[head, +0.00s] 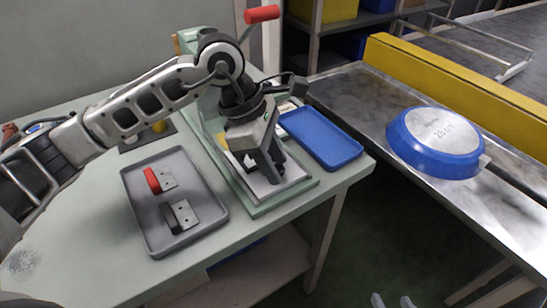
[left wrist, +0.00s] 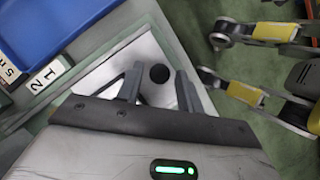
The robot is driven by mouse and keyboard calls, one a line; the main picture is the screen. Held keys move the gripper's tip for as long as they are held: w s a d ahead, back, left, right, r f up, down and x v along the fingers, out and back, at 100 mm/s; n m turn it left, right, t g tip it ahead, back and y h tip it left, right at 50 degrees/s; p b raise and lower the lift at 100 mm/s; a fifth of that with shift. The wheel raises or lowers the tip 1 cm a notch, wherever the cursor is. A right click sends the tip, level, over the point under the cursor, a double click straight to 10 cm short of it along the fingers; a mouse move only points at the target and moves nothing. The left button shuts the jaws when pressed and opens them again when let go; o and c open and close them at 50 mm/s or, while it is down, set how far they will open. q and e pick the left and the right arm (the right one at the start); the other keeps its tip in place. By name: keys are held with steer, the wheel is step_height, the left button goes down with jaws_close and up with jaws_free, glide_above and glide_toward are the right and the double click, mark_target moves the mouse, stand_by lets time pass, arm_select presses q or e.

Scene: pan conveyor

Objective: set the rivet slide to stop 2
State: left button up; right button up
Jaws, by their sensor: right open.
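The rivet slide fixture has a green base (head: 257,211) with a pale plate (head: 294,172) at the table's right end. My left gripper (head: 270,178) points down over the plate and hides part of it. In the left wrist view, a round black knob (left wrist: 160,73) shows between the open fingers of my left gripper (left wrist: 160,92), with a gap on both sides. My right gripper (head: 392,301) is open and empty at the bottom edge.
A grey tray (head: 135,203) holds a red-handled and a dark-handled bracket piece. A blue tray (head: 322,141) lies beside the fixture. A red-knobbed lever (head: 262,14) rises behind my left arm. A blue pan (head: 437,142) lies upside down on the metal conveyor (head: 350,90).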

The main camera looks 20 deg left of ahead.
arm_select(q)
jaws_close()
steer(key=w+a+b, duration=0.1)
steer(key=a, duration=0.1)
steer(key=w+a, duration=0.2)
steer(key=w+a+b, duration=0.1)
steer(key=w+a, duration=0.1)
steer(key=shift+a+b, duration=0.1)
steer(key=shift+b, duration=0.25)
steer(key=shift+w+a, duration=0.15)
steer(key=shift+a, duration=0.15)
arm_select(e)
steer(key=shift+s+f, duration=0.15)
steer(key=shift+f, duration=0.45)
arm_select(q)
steer(key=shift+o, duration=1.5)
jaws_free()
arm_select(e)
steer(key=shift+a, duration=0.1)
arm_select(q)
steer(key=v, duration=1.6)
steer(key=shift+p, duration=0.4)
arm_select(e)
steer(key=shift+r, duration=0.15)
arm_select(q)
steer(key=shift+o, duration=0.2)
steer(key=shift+d, duration=0.15)
